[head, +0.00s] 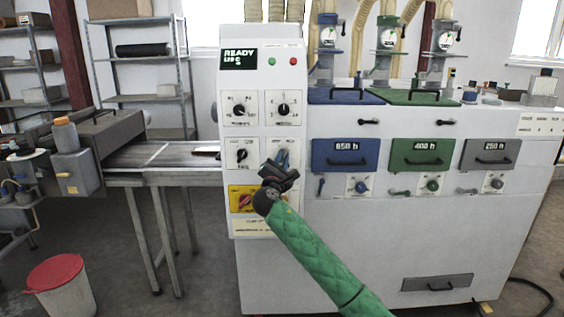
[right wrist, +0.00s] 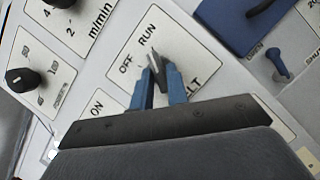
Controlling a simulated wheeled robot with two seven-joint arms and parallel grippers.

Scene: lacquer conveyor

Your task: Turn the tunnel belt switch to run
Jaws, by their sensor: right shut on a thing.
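The tunnel belt switch (right wrist: 154,62) is a small grey lever on a white plate (right wrist: 170,33) marked OFF and RUN, with a label ending in "LT" partly covered. My right gripper (right wrist: 160,82) has its blue fingers shut on this lever. The lever's tip lies near both words, and I cannot tell which it points to. My left gripper is not in view.
Black rotary knobs (head: 239,110) (head: 284,110) sit above, another knob (head: 241,155) is left of the gripper, and a yellow plate with a red switch (head: 240,200) is below. The display (head: 239,58) reads READY. Blue (head: 345,152) and green drawers (head: 422,152) are to the right.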

